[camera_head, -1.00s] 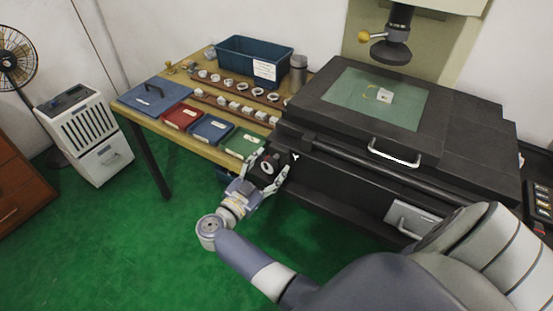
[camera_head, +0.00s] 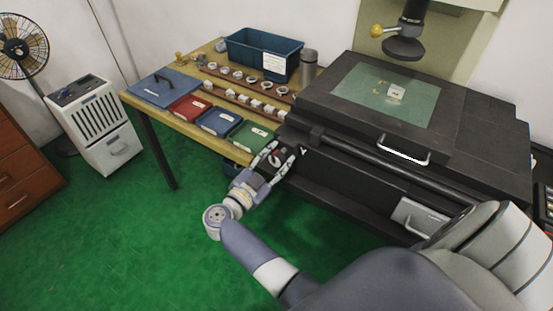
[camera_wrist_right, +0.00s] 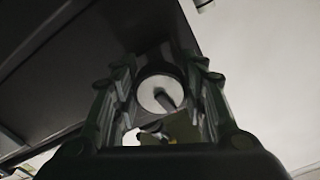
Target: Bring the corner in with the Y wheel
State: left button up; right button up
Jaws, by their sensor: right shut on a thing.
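My right gripper (camera_head: 276,158) is at the front left end of the dark machine. Its fingers are shut around the Y wheel, a round wheel beside a white letter Y (camera_head: 304,151). In the right wrist view the wheel's pale round face (camera_wrist_right: 153,95) with a dark pin sits between the fingers. On the machine's green glass plate (camera_head: 355,85) lies a small white block (camera_head: 396,91). Faint yellow marks (camera_head: 381,84) show to its left; details are too small to read. My left gripper is not in view.
A dark lens head (camera_head: 403,48) hangs above the plate. A metal handle (camera_head: 405,155) sticks out of the machine's front. On the wooden table left stand red (camera_head: 188,106), blue and green trays, rows of rings and a blue bin (camera_head: 245,55). Green floor in front is free.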

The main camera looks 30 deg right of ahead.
jog(key=shift+m, duration=0.7)
jog(key=o, duration=1.1)
jog(key=shift+w+d, duration=0.1)
